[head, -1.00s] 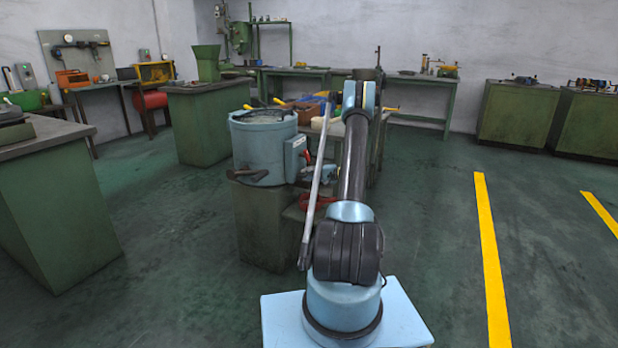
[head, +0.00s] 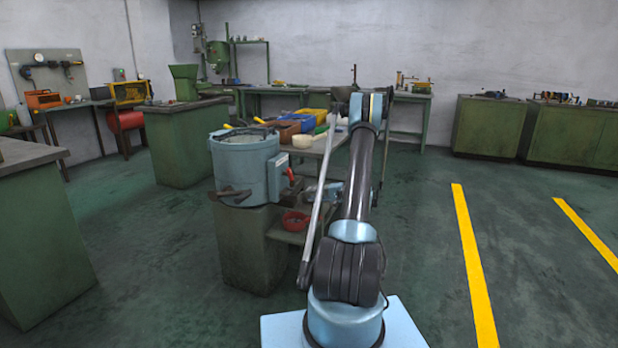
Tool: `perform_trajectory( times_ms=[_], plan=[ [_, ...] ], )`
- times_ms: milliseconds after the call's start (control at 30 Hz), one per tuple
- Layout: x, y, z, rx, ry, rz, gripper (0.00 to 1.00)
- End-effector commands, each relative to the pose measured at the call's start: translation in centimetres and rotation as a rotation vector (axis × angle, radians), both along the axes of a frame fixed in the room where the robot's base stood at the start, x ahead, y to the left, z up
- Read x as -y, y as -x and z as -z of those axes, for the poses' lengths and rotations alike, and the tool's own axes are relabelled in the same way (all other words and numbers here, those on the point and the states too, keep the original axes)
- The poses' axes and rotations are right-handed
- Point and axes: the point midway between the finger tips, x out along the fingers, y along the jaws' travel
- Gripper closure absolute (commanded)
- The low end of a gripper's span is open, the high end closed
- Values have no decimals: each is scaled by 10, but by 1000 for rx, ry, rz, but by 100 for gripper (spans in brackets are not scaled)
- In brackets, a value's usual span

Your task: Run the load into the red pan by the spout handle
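A light-blue drum (head: 243,163) stands upright on a green pedestal, left of my arm in the head view. A dark spout (head: 232,194) sticks out low on its front. A red handle (head: 290,177) shows at its right side, by a grey box. The red pan (head: 294,221) rests on a low shelf right of the pedestal, below the handle. What it holds is too small to tell. My arm rises and folds down behind its own links. A blue-grey part of it (head: 324,192) shows near the handle; my gripper's fingers cannot be made out.
A bench behind the drum carries coloured bins (head: 300,122) and a pale bowl (head: 302,141). A green counter (head: 40,235) stands at the left. Green cabinets (head: 490,127) line the back right. The floor with yellow lines (head: 472,265) is free at the right.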

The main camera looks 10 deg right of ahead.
Motion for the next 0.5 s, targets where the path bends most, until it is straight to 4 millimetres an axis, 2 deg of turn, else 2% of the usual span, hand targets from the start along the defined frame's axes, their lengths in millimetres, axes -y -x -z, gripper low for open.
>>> perform_trajectory(
  times_ms=[500],
  plan=[
    [70, 43, -18, 0, 0, 3, 71]
  ],
)
